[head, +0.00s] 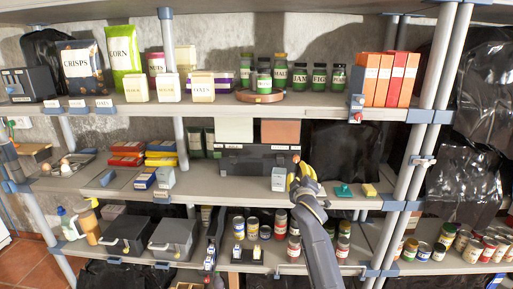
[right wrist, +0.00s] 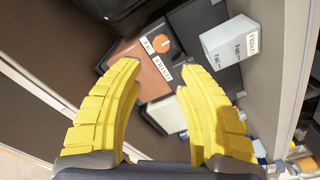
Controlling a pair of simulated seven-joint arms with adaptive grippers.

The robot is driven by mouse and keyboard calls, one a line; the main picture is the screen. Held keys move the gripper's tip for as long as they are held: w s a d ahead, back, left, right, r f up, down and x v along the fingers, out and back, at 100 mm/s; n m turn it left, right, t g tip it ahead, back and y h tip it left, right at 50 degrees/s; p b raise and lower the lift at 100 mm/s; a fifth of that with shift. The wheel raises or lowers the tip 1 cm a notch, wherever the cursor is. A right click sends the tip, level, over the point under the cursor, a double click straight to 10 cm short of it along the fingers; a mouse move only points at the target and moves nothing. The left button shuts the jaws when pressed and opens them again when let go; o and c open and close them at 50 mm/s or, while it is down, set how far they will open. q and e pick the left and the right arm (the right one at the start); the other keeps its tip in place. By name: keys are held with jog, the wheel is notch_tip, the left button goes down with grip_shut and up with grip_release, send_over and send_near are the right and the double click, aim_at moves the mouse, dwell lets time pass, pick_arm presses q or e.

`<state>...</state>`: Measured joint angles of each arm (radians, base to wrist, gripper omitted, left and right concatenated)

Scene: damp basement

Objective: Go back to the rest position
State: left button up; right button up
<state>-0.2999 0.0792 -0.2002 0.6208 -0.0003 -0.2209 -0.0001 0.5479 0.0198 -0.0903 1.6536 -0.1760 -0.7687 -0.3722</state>
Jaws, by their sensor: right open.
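My right gripper (head: 305,172) is at the front of the middle shelf in the head view, its arm rising from the bottom edge. In the right wrist view its two yellow fingers (right wrist: 158,80) are spread apart with nothing between them. Beyond the fingertips are an orange-brown labelled box (right wrist: 140,65) and a light grey labelled box (right wrist: 232,42). The grey box (head: 278,179) stands just left of the gripper in the head view, on the middle shelf (head: 230,187).
A green item (head: 343,190) and a yellow block (head: 369,190) lie right of the gripper. A dark case (head: 245,160) is behind the grey box. The top shelf holds jars (head: 299,78) and red and orange binders (head: 385,78). Rack posts (head: 425,110) stand at the right.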

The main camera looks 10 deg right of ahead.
jog(key=s+a+f+m+g+y, duration=0.1)
jog(key=a+f+g, duration=0.1)
jog(key=f, duration=1.2)
jog(key=a+f+m+g+y, duration=0.1)
jog(key=f+g+y, duration=0.1)
jog(key=f, duration=1.3)
jog(key=s+f+m+g, duration=0.1)
jog(key=s+f, duration=0.5)
jog(key=f, duration=0.3)
jog(key=s+f+g, duration=0.2)
jog(key=s+f, duration=0.4)
jog(key=f, duration=0.3)
jog(key=s+f+m+g, duration=0.1)
jog(key=s+f, duration=0.4)
jog(key=f, duration=0.4)
jog(key=s+d+f+m+g, duration=0.1)
jog(key=s+f+g, duration=0.1)
jog(key=s+f, duration=0.9)
jog(key=s+d+f+g, duration=0.15)
jog(key=s+f, duration=0.55)
jog(key=s, duration=0.8)
jog(key=s+f+g, duration=0.2)
jog(key=s+f, duration=0.1)
jog(key=s, duration=1.4)
jog(key=s+d+f+g, duration=0.1)
jog(key=s+f+g, duration=0.2)
jog(key=s, duration=1.4)
jog(key=shift+d+f, duration=0.15)
jog(key=shift+f, duration=0.5)
